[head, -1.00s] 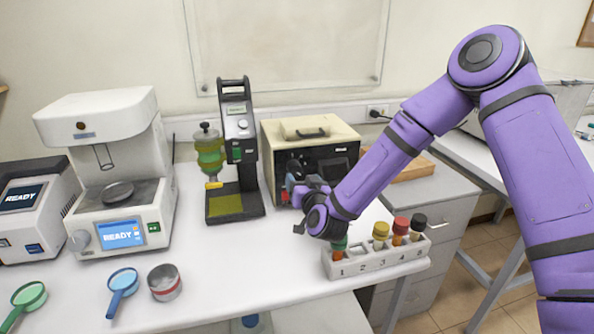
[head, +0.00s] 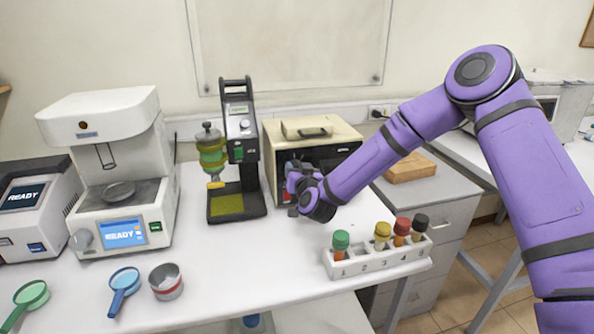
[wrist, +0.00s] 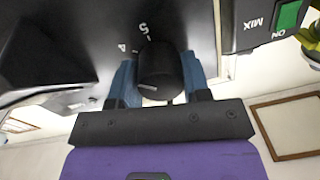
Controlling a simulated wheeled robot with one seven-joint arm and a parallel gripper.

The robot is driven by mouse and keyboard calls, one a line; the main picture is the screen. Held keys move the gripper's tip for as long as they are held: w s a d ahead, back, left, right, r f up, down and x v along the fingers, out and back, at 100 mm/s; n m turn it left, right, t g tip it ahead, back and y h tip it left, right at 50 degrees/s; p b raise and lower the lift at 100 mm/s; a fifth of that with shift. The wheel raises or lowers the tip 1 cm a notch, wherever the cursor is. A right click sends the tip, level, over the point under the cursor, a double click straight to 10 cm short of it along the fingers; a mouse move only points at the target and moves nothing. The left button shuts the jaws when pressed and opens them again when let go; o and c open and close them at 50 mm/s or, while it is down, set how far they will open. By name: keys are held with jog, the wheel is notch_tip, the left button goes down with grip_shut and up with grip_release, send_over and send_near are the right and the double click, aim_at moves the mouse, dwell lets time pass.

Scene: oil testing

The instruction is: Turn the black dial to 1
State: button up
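The black dial (wrist: 160,72) is on a black panel in the wrist view, between the two blue fingers of my gripper (wrist: 160,80). The fingers lie close along both its sides with no clear gap, so my gripper looks shut on it. A short pale mark shows on the dial's face, toward its lower left. Two white characters are printed on the panel above and left of it; I cannot read them surely. In the head view my gripper (head: 293,184) is at the front of the beige box machine (head: 270,165) and hides the dial.
A white rack (head: 345,269) with several capped vials stands in front of my arm. A black stand (head: 240,160) with a green container is left of the machine. A green switch (wrist: 289,15) marked MIX and ON shows in the wrist view.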

jog(key=shift+c, duration=0.7)
